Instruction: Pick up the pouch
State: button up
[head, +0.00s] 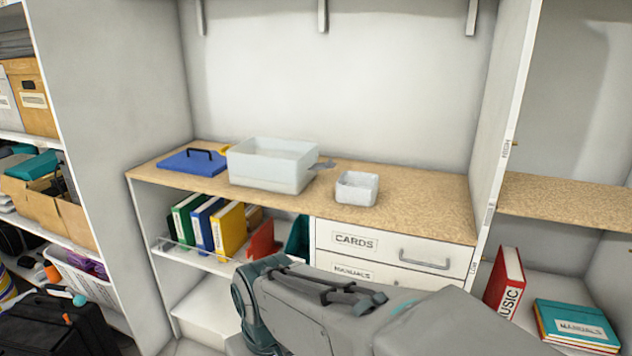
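I cannot pick out a pouch for certain in the head view. A small grey item (323,165) shows at the right side of a large white bin (270,181) on the tan counter, mostly hidden by the bin. A bit of something yellow (225,149) shows behind the bin's left side. Both are too hidden to name. My grey arm crosses the bottom of the view, in front of the drawers. My gripper is not in view.
The tan counter (420,205) also holds a blue lid with a black handle (193,162) and a small white bin (357,189). Its right part is clear. Below are binders (232,232) and drawers (345,242). Upright panels bound both sides.

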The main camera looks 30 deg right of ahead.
aim_at(353, 187)
jog(key=z, duration=0.75)
jog(key=i, duration=0.7)
jog(key=z, duration=0.7)
